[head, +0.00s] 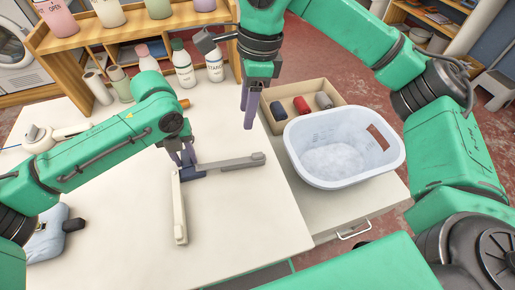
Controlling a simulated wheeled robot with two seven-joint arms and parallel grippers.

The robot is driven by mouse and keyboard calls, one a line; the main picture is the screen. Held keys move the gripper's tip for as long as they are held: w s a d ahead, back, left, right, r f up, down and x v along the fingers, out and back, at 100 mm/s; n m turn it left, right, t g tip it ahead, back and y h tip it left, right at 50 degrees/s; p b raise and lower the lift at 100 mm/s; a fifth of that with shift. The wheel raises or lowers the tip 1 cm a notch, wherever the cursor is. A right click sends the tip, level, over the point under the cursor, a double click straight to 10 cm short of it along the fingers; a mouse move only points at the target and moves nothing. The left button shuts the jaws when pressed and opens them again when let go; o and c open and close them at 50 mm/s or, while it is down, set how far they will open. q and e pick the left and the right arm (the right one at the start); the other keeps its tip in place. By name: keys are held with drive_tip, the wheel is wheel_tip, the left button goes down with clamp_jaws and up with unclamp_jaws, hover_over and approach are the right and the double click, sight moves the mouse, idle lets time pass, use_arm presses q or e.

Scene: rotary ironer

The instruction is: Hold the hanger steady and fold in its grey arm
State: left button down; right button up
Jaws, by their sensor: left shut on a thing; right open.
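The hanger lies on the white table, with a dark blue middle piece (193,174). Its grey arm (232,163) points right, and its pale arm (179,212) points toward the front of the table, roughly at a right angle to the grey one. My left gripper (184,160) is shut on the hanger at the middle piece; its fingers partly hide that spot. My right gripper (249,112) is open and empty, pointing down above the table, behind the grey arm and apart from it.
A white basin (345,125) stands right of the table on a lower surface, with a cardboard box (330,92) of rolled items behind it. Several bottles (183,66) line the back. A blue cloth item (50,236) lies at left. The table front is clear.

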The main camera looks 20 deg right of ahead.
sight(257, 154)
drive_tip(key=shift+h, duration=0.9)
drive_tip(key=f, duration=0.4)
drive_tip(key=d+f, duration=0.1)
drive_tip(key=f, duration=0.4)
drive_tip(key=d+f, duration=0.1)
drive_tip(key=f, duration=0.4)
drive_tip(key=shift+s+f, duration=0.15)
drive_tip(key=shift+s, duration=0.2)
clamp_jaws()
